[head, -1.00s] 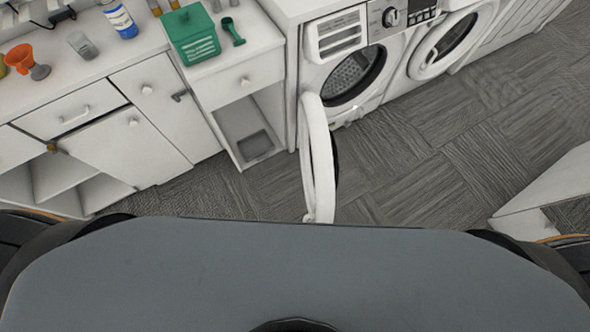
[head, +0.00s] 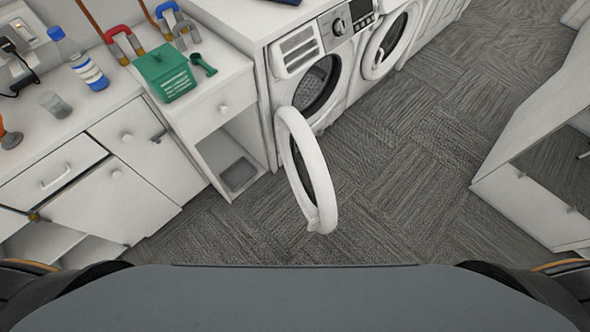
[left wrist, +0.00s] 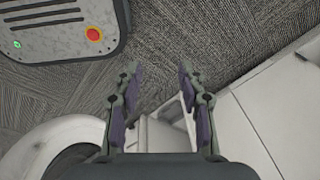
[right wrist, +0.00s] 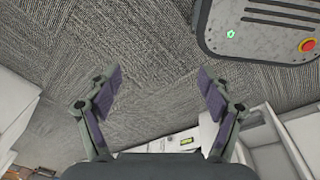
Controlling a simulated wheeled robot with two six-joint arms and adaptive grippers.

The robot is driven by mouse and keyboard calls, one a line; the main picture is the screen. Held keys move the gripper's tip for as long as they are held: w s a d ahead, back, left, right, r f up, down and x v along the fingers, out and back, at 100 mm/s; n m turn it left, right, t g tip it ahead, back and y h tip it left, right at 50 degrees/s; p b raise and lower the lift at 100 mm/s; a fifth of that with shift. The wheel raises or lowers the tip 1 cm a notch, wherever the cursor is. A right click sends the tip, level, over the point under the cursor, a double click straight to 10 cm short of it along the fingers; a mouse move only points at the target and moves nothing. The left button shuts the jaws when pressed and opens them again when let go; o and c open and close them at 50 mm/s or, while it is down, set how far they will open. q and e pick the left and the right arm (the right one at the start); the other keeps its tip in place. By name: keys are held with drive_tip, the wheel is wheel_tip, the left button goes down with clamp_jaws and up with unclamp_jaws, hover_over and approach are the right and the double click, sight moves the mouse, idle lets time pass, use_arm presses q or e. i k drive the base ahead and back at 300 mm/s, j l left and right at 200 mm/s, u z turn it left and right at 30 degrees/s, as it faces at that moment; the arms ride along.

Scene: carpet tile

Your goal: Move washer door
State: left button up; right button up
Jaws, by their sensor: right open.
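The washer door (head: 309,172) is a white ring with dark glass, swung wide open in the head view. It stands out from the washer (head: 318,84), whose round drum opening is uncovered. A white round rim at lower left of the left wrist view (left wrist: 62,146) looks like a washer door. My left gripper (left wrist: 158,70) is open and empty above the floor, with the rim beside it. My right gripper (right wrist: 162,72) is open and empty over the carpet. Neither gripper shows in the head view, and neither touches the door.
A second front-loading machine (head: 386,44) stands right of the washer. White cabinets (head: 113,196) line the left, with a green box (head: 165,77) on the counter. A white cabinet (head: 522,199) stands at right. Carpet (head: 410,170) between is clear.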

sight(303, 170)
drive_tip(key=k+j, duration=0.3)
drive_tip(key=j, duration=0.15)
drive_tip(key=k+j, duration=0.6)
drive_tip(key=j, duration=0.25)
drive_tip(key=k+j+u, duration=0.1)
drive_tip(key=k+j, duration=0.25)
